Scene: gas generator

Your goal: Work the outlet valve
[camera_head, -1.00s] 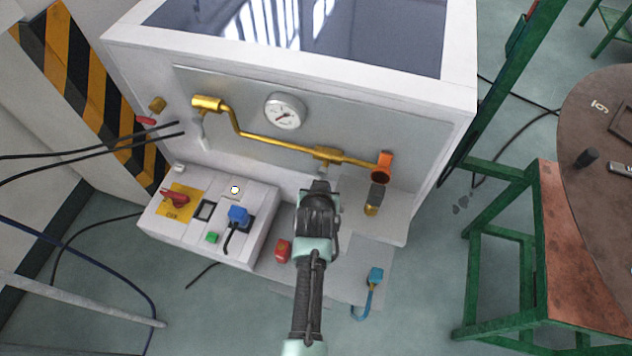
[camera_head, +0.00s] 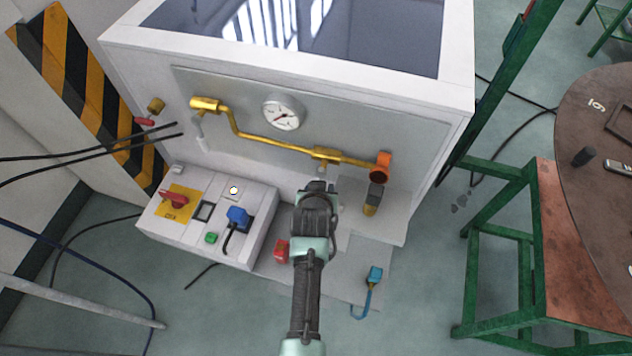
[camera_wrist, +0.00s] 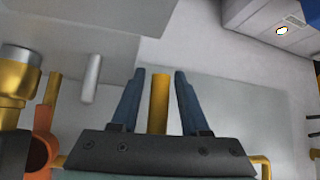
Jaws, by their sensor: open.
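The brass pipe (camera_head: 268,142) runs across the front panel of the white cabinet, with a brass fitting (camera_head: 326,155) near its right part. An orange part (camera_head: 381,166) is at its right end and also shows at the left of the wrist view (camera_wrist: 40,145). I cannot tell for sure which part is the outlet valve. My gripper (camera_head: 319,184) is just below the brass fitting. In the wrist view, its blue fingers (camera_wrist: 159,76) are open on either side of a brass bar (camera_wrist: 159,103), with gaps on both sides.
A round pressure gauge (camera_head: 284,112) sits above the pipe. A control box (camera_head: 258,208) with a red switch (camera_head: 173,199) and blue plug (camera_head: 238,216) stands lower left. A grey rod (camera_wrist: 92,78) is near my fingers. A green-framed table (camera_head: 545,245) stands right.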

